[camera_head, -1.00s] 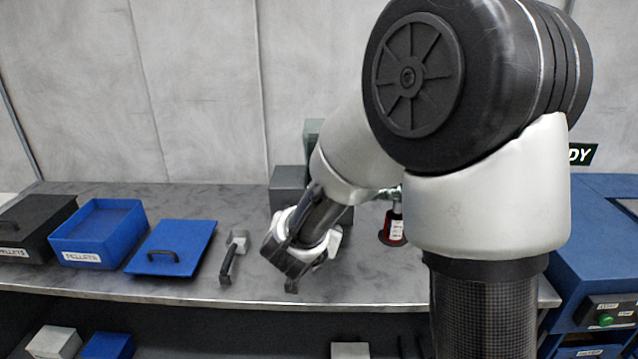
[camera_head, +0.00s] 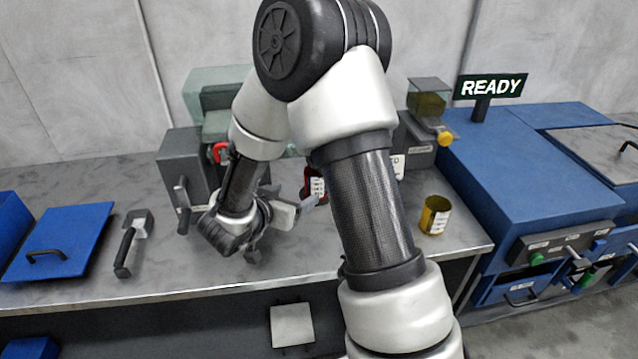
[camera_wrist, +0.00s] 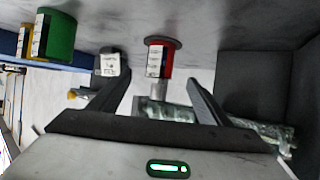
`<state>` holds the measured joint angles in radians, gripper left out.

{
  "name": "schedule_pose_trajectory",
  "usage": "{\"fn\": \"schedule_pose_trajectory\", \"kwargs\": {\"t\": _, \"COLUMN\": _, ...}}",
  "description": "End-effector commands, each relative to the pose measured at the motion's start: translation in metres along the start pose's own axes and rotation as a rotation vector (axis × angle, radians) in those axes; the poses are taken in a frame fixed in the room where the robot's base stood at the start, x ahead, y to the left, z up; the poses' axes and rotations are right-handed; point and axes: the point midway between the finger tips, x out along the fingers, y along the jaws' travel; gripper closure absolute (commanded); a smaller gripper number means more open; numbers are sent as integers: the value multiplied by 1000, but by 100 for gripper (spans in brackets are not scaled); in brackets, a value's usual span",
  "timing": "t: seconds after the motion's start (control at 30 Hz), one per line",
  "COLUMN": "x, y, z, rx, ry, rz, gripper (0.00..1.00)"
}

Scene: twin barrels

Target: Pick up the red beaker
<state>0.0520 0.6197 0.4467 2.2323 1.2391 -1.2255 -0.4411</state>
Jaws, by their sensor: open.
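The red beaker (camera_head: 316,188) stands on the grey bench, partly hidden behind my arm in the head view. In the wrist view the red beaker (camera_wrist: 160,62) shows a white label and a dark round base. My gripper (camera_head: 305,208) is low over the bench, just left of the beaker, with its fingers pointing right. In the wrist view my gripper (camera_wrist: 158,82) is open, and the beaker lies beyond the fingertips, roughly in line with the gap. Nothing is seen between the fingers touching them.
A yellow beaker (camera_head: 435,215) stands near the bench's right end, beside a blue machine (camera_head: 530,175). A green labelled container (camera_wrist: 60,38) shows in the wrist view. A grey machine (camera_head: 180,165) stands behind my gripper. A black-handled tool (camera_head: 130,245) and blue lid (camera_head: 62,240) lie left.

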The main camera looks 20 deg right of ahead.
Motion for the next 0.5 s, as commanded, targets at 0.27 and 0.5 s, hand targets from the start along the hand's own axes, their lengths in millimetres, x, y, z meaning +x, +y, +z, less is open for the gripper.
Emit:
{"fn": "schedule_pose_trajectory", "kwargs": {"t": 0.27, "x": 64, "y": 2, "z": 2, "rx": 3, "ry": -2, "rz": 6, "gripper": 29}}
{"fn": "schedule_pose_trajectory", "kwargs": {"t": 0.5, "x": 101, "y": 0, "z": 2, "rx": 0, "ry": -2, "rz": 1, "gripper": 29}}
